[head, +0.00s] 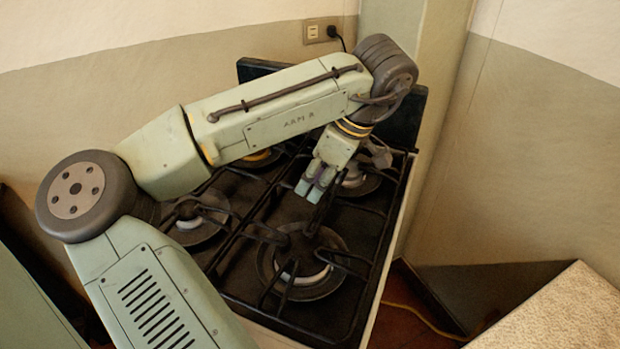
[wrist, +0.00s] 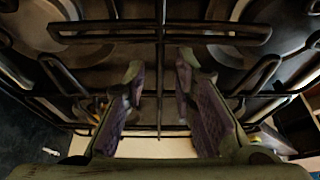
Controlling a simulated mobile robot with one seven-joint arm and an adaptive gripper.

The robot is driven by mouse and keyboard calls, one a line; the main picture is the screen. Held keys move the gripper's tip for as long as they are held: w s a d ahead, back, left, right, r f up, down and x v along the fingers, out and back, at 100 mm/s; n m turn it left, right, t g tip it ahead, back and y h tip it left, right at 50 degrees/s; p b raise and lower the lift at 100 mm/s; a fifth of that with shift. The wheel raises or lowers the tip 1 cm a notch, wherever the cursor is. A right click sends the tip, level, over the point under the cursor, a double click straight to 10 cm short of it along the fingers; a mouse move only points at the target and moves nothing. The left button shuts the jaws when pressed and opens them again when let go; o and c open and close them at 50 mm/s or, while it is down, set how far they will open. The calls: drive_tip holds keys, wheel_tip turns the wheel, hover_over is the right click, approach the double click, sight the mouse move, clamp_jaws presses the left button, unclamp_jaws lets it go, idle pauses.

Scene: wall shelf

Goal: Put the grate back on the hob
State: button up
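A black wire grate (head: 292,283) lies over the right-hand burners of the dark hob (head: 335,322). It looks roughly level, but I cannot tell whether it is fully seated. My gripper (head: 315,190) points down over the middle of this grate, between the front and rear burners. In the wrist view my gripper (wrist: 160,98) is open, with its two purple-padded fingers apart. A thin bar of the grate (wrist: 161,60) runs between them, with a gap on each side. My arm hides much of the rear and left of the hob.
A front-left burner (head: 190,222) shows beside my arm, under bars on that side. A wall socket with a plug (head: 322,32) is behind the hob. A pale speckled worktop (head: 560,315) stands front right, across a floor gap with a yellow cable (head: 425,318).

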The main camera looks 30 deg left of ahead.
sight(332, 198)
drive_tip(key=v, duration=0.8)
drive_tip(key=shift+d+r+p, duration=0.15)
drive_tip(key=shift+r+p, duration=0.2)
drive_tip(key=shift+p, duration=0.05)
